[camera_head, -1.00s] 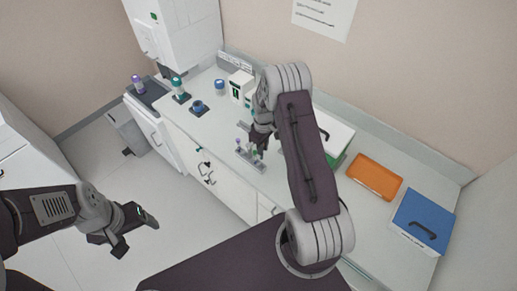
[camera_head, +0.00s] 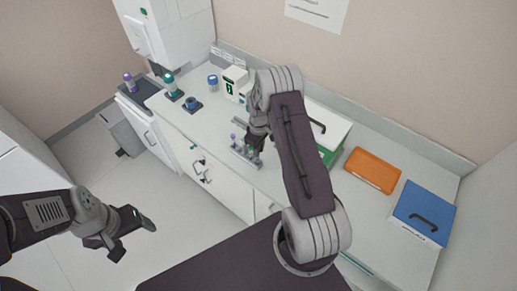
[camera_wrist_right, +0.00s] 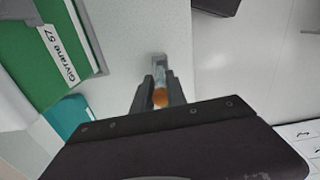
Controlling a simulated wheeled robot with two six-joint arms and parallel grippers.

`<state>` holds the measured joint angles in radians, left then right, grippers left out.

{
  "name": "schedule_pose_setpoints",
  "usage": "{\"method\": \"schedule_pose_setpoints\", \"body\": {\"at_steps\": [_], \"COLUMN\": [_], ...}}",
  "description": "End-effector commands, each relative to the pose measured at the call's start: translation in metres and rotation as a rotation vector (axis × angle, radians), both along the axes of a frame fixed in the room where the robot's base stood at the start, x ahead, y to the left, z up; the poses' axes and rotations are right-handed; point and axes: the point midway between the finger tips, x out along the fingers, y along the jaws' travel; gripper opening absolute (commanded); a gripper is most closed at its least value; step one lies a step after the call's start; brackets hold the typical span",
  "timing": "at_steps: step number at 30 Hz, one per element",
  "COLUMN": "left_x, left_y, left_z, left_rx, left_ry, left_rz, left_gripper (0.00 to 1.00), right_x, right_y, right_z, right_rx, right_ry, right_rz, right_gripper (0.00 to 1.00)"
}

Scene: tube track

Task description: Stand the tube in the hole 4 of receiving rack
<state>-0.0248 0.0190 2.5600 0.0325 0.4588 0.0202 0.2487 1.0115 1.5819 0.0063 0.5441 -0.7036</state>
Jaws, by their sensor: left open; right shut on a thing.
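My right gripper (camera_wrist_right: 160,95) is shut on a tube with an orange cap (camera_wrist_right: 160,97) in the right wrist view. The tube's lower part is hard to make out beyond the fingers. In the head view the right gripper (camera_head: 255,147) points down over the worktop, right at a small grey rack (camera_head: 240,155) holding small tubes with purple tops. The gripper covers the rack's right part, and its hole numbers cannot be read. My left gripper (camera_head: 148,222) is open and empty, over the floor away from the worktop.
A green and white box (camera_wrist_right: 45,50) stands close beside the right gripper. An orange tray (camera_head: 372,169) and a blue case (camera_head: 424,212) lie at the right of the worktop. Several capped containers and a white box (camera_head: 235,80) stand at the left and back.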

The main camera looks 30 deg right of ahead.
Motion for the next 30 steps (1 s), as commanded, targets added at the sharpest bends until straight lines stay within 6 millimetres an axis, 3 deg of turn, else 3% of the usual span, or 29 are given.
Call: {"method": "schedule_pose_setpoints", "body": {"at_steps": [30], "left_x": [0.000], "left_y": [0.000], "left_z": [-0.010], "left_rx": [0.000], "left_ry": [0.000], "left_rz": [0.000], "left_gripper": [0.75], "right_x": [-0.001], "right_y": [0.000], "right_z": [-0.008], "right_rx": [0.000], "right_ry": [0.000], "right_rz": [0.000], "right_gripper": [0.00]}}
